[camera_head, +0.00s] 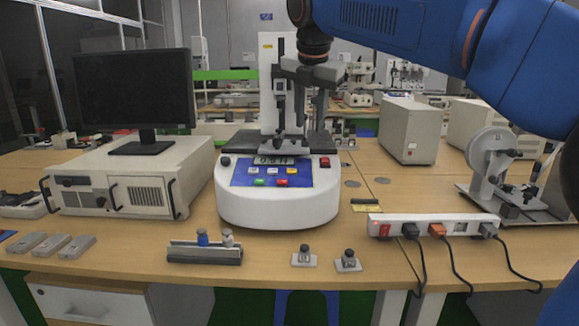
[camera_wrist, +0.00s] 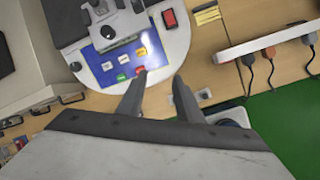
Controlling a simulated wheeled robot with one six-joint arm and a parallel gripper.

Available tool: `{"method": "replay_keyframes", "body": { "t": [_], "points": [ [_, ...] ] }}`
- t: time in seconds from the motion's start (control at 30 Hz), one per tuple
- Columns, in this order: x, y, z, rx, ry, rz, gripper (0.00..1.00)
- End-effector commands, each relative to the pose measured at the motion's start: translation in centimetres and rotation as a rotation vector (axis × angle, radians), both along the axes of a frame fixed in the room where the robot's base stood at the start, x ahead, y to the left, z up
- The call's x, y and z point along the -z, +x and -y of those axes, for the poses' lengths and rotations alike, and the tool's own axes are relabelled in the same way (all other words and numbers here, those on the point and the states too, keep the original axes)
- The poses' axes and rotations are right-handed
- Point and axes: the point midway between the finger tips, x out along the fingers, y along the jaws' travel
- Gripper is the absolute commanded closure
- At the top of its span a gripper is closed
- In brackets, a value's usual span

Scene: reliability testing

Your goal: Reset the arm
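My blue arm (camera_head: 440,50) reaches in from the upper right of the head view. My grey gripper (camera_head: 309,115) points down in front of the white testing machine (camera_head: 278,208). Its fingers are apart, and nothing shows between them. In the wrist view my gripper (camera_wrist: 159,80) also shows two separated fingers, over the machine's front edge and the table edge. The machine's blue panel (camera_wrist: 122,58) with coloured buttons lies just beyond the left finger. I cannot tell the exact height of the fingertips above the machine.
A monitor (camera_head: 135,88) stands on a white computer case (camera_head: 130,180) at left. A metal rack (camera_head: 205,252) holds small parts. Two small clamps (camera_head: 304,258) sit near the front edge. A power strip (camera_head: 433,226) with cables and a pendulum device (camera_head: 495,165) are at right.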

Motion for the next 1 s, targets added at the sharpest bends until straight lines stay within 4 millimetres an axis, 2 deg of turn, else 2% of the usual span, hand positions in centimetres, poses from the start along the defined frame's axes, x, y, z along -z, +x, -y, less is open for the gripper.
{"method": "replay_keyframes", "body": {
  "t": [0.03,0.2,0.5,0.77,1.0],
  "points": [
    [0.5,-0.8,1.5,0.068,0.028,0.001,0.68],
    [3.3,-4.1,6.4,0.375,0.155,0.001,0.68],
    [10.0,-11.3,14.0,0.944,0.393,0.003,0.68],
    [17.4,-18.4,18.9,1.444,0.603,0.005,0.68],
    [25.4,-25.2,22.2,1.909,0.800,0.011,0.68]
  ]
}}
